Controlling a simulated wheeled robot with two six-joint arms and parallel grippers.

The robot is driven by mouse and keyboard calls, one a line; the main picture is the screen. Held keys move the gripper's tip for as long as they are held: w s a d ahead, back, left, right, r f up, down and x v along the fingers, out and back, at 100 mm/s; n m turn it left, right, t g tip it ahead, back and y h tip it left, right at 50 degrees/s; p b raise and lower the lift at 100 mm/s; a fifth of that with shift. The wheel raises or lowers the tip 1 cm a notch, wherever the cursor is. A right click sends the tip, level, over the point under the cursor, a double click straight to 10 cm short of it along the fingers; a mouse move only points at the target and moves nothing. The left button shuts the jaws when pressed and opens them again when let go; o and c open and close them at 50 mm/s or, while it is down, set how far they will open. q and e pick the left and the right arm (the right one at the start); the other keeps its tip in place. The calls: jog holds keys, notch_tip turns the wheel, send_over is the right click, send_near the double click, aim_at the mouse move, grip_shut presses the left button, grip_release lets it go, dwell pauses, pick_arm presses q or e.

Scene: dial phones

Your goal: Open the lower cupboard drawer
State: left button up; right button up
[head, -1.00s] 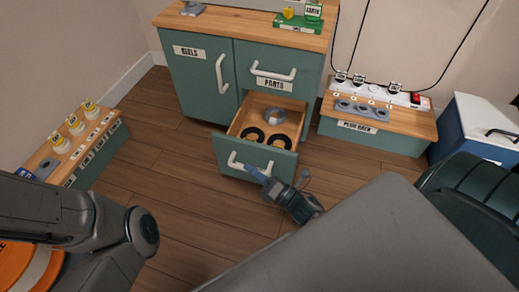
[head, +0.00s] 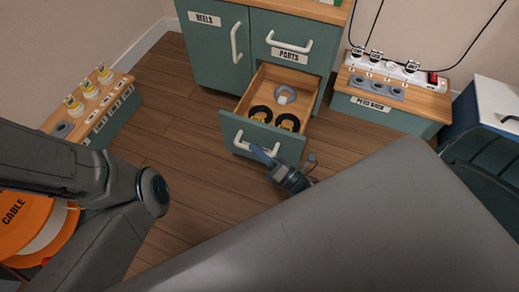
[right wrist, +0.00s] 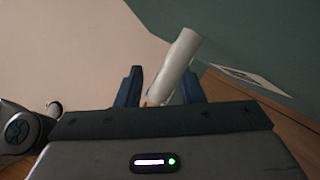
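The lower cupboard drawer (head: 261,142) stands pulled out of the green cupboard (head: 213,58), below the drawer labelled PARTS. A grey ring and two dark rings lie inside it. Its white handle (head: 243,143) is on the front panel. My right gripper (head: 264,156) is at the right part of this handle. In the right wrist view the white handle (right wrist: 174,66) shows between the blue fingers of my right gripper (right wrist: 159,88), which stand apart with a gap on the left side. My left arm is in view, but its gripper is not.
A peg rack (head: 390,100) stands right of the cupboard, with a blue-and-white box (head: 490,105) beyond it. An orange cable reel (head: 30,228) is at lower left. Wooden floor between is clear.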

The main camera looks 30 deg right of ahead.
jog(key=p+v, duration=0.2)
jog(key=v, duration=0.8)
jog(key=shift+s+d+p, duration=0.2)
jog(key=shift+s+p, duration=0.15)
jog(key=shift+p, duration=0.05)
